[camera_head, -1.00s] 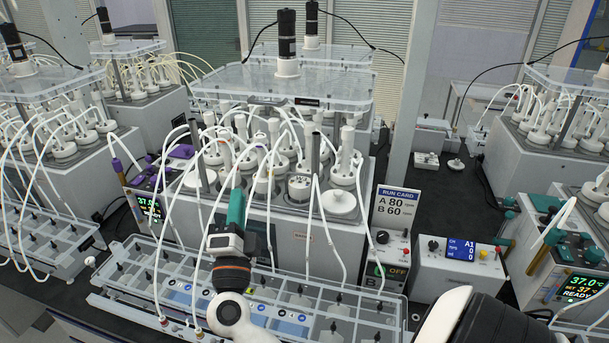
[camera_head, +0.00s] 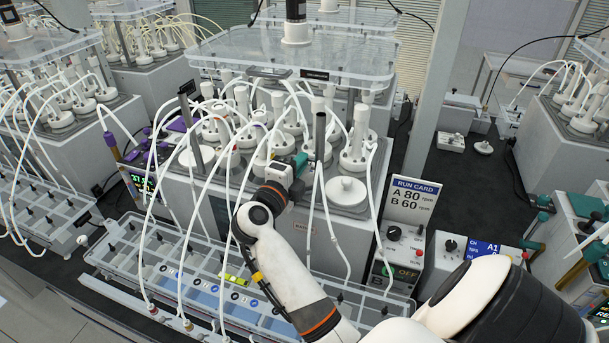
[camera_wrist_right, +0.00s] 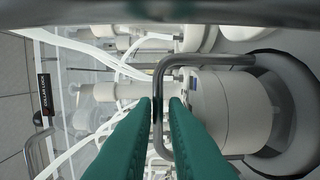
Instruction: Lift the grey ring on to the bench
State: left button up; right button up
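My right gripper (camera_head: 299,160) reaches in among the white-capped vessels at the front of the middle reactor; its teal fingertips are partly hidden there. In the right wrist view its two teal fingers (camera_wrist_right: 161,102) stand a narrow gap apart, on either side of a bent metal handle (camera_wrist_right: 158,115). Some space shows beside the bar, so it does not look pinched. The handle's arms run right towards a dark grey ring (camera_wrist_right: 297,150) around the base of a white cylinder (camera_wrist_right: 220,112). I cannot make out this ring in the head view. My left gripper is not in view.
White tubes (camera_head: 245,190) loop closely around my right arm. A clear-lidded rack (camera_head: 130,262) lies in front of the reactor (camera_head: 330,243). A run card (camera_head: 412,200) and control box (camera_head: 398,255) stand to the right.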

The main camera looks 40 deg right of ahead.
jog(key=b+x, duration=0.1)
jog(key=x, duration=0.3)
jog(key=shift+w+d, duration=0.1)
jog(key=shift+r, duration=0.1)
grip_shut()
dwell(1.4)
